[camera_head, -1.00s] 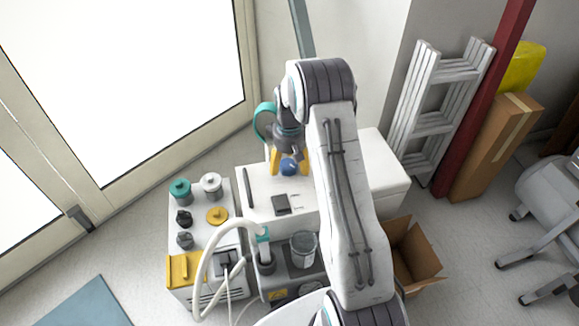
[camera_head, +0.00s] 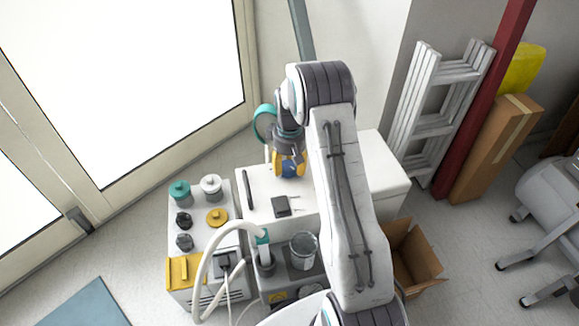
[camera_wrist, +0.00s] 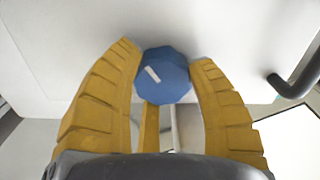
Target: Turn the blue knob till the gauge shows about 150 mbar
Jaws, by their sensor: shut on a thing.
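The blue knob (camera_head: 289,168) is on top of the white cabinet (camera_head: 345,200). In the wrist view the knob (camera_wrist: 166,78) is faceted, with a short white mark slanting from upper left to lower right. My gripper (camera_head: 288,164) has its yellow fingers on both sides of the knob and is shut on it. In the wrist view the fingertips of my gripper (camera_wrist: 166,60) flank the knob at left and right. I cannot make out a readable gauge in either view.
A black handle (camera_head: 248,190) and a small dark box (camera_head: 281,206) are on the cabinet top. To the left stands a unit with teal, grey and yellow caps (camera_head: 217,217). A white hose (camera_head: 207,262) arches in front. An open cardboard box (camera_head: 413,257) is at right.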

